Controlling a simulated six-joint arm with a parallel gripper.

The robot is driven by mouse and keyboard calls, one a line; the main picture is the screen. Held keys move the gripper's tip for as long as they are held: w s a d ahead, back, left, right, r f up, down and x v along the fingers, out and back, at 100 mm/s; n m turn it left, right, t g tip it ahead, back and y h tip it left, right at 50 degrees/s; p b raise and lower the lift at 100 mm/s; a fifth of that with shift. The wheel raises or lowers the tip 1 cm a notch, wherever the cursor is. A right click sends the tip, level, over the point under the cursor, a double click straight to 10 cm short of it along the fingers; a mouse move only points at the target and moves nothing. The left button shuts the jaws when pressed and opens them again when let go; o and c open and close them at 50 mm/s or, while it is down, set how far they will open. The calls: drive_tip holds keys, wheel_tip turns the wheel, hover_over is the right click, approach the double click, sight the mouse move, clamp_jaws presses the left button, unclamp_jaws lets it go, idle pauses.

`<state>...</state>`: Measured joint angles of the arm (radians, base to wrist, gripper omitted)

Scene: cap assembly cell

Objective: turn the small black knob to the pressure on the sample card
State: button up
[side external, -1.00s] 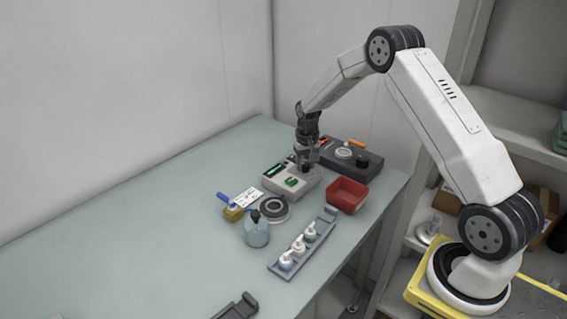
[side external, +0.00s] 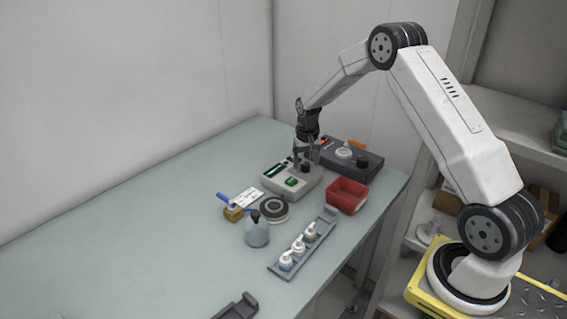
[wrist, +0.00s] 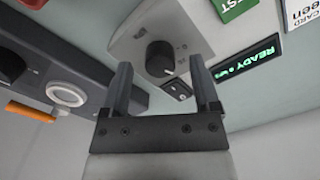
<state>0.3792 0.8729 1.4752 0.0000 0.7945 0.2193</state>
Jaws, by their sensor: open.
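In the side view the knob (side external: 305,166) shows on top of the tester (side external: 283,187), just under my gripper (side external: 309,150). In the wrist view my gripper (wrist: 160,66) is open and empty, its fingers on either side of the knob in the picture and apart from it. The tester's display (wrist: 247,59) shows green READY text; its smaller reading is illegible. A white card (side external: 248,196) lies left of the tester; its print is unreadable here.
A dark grey unit (side external: 352,165) with a white round part and a black knob stands behind right. The table's left is clear.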

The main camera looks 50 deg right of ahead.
sight(305, 165)
drive_tip(key=shift+r, duration=3.45)
drive_tip(key=shift+a, duration=0.15)
drive_tip(key=shift+s+a, duration=0.1)
drive_tip(key=shift+a, duration=0.15)
drive_tip(key=s+a+r+n+t, duration=0.2)
drive_tip(key=s+a+n, duration=0.4)
drive_tip(key=s+a, duration=1.2)
drive_tip(key=shift+s+a+n+t, duration=0.3)
drive_tip(key=shift+s+a+n, duration=0.1)
drive_tip(key=shift+s, duration=0.85)
